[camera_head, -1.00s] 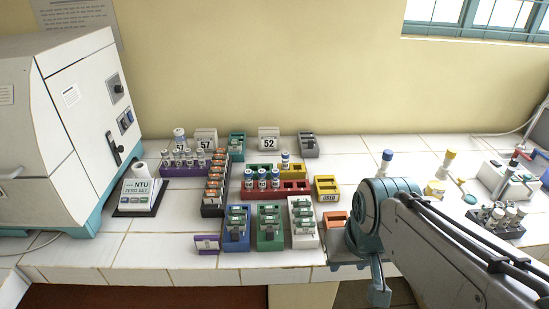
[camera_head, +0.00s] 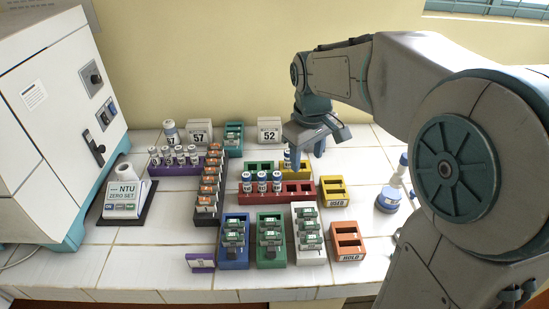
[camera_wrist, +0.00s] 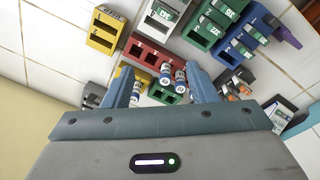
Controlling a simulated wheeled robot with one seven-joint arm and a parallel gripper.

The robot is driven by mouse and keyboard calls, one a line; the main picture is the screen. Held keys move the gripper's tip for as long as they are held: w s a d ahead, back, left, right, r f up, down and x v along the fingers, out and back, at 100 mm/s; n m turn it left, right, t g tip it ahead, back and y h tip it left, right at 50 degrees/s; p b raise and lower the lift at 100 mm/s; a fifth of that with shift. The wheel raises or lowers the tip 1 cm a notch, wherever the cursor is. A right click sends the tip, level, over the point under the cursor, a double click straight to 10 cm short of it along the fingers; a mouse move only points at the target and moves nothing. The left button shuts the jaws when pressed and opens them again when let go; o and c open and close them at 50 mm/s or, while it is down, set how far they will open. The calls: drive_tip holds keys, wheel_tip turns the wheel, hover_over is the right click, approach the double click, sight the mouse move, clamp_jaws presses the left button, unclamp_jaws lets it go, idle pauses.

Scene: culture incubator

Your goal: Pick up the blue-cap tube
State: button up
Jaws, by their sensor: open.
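A blue-cap tube (camera_head: 288,161) stands in the yellow rack (camera_head: 302,174) behind the red rack (camera_head: 297,197). Several more blue-cap tubes stand at the red rack's left end, one of them here (camera_head: 262,182). I cannot tell which one the task means. My gripper (camera_head: 305,147) is open, pointing down over the yellow rack, and hides part of that rack and its tube. In the wrist view, red-rack tubes (camera_wrist: 166,74) show between my fingers. Another tube (camera_wrist: 135,93) shows close beside the left finger. Nothing is held.
Blue (camera_head: 235,258), green (camera_head: 270,258) and white (camera_head: 310,255) racks with small labelled items fill the front. A purple rack (camera_head: 170,171) of tubes and the NTU device (camera_head: 125,198) stand left. An orange bin (camera_head: 348,236) is front right. A blue-topped item (camera_head: 388,200) stands right.

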drive_tip(key=w+a+f+n+g, duration=0.1)
drive_tip(key=w+a+n, duration=0.15)
drive_tip(key=w, duration=0.25)
drive_tip(key=w+a+f+n, duration=0.2)
drive_tip(key=w+a, duration=0.1)
drive_tip(key=w, duration=0.2)
drive_tip(key=p, duration=0.2)
hover_over(278, 174)
drive_tip(key=f, duration=0.8)
drive_tip(key=shift+s+d+f, duration=0.1)
drive_tip(key=shift+d+f, duration=0.1)
drive_tip(key=shift+f, duration=0.05)
drive_tip(key=shift+a+f+p, duration=0.2)
drive_tip(key=shift+f+p, duration=0.35)
drive_tip(key=shift+f, duration=2.1)
drive_tip(key=c, duration=1.1)
